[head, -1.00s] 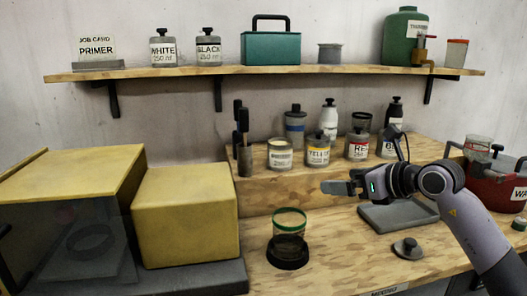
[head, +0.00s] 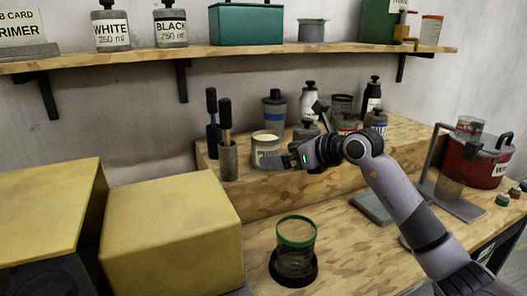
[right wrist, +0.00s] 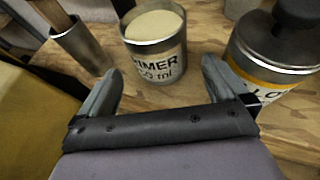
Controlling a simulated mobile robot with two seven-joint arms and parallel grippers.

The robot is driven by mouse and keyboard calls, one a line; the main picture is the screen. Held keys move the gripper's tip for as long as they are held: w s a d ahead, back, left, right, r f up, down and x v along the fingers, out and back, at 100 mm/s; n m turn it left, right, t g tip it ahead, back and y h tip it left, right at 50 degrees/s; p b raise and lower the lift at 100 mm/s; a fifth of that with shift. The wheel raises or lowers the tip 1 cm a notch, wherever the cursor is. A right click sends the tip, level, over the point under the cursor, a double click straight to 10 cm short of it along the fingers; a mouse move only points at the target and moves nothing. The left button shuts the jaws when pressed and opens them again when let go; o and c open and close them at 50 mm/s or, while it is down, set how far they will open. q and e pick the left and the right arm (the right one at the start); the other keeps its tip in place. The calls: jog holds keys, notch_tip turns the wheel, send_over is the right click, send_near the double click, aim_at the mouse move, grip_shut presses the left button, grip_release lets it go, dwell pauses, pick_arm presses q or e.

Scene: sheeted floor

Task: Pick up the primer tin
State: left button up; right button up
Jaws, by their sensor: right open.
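The primer tin (head: 266,147) is an open-topped metal tin with cream contents and a white label, standing upright on the raised wooden step. In the right wrist view the tin (right wrist: 155,48) shows its "PRIMER" label, partly cut off. My right gripper (head: 283,161) is at the tin's front right in the head view. In the right wrist view its open fingers (right wrist: 160,75) point at the tin, one to each side of its lower part. I cannot tell whether they touch it. My left gripper is not in view.
A lidded yellow-label tin (right wrist: 275,55) stands close right of the fingers. A brush holder (head: 227,160) stands left of the primer tin. A green-rimmed strainer cup (head: 296,240) and yellow box (head: 170,230) are in front.

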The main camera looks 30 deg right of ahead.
jog(key=shift+p+x, duration=0.5)
jog(key=shift+x, duration=2)
jog(key=shift+s+f, duration=0.1)
jog(key=shift+f, duration=0.05)
jog(key=c, duration=1.3)
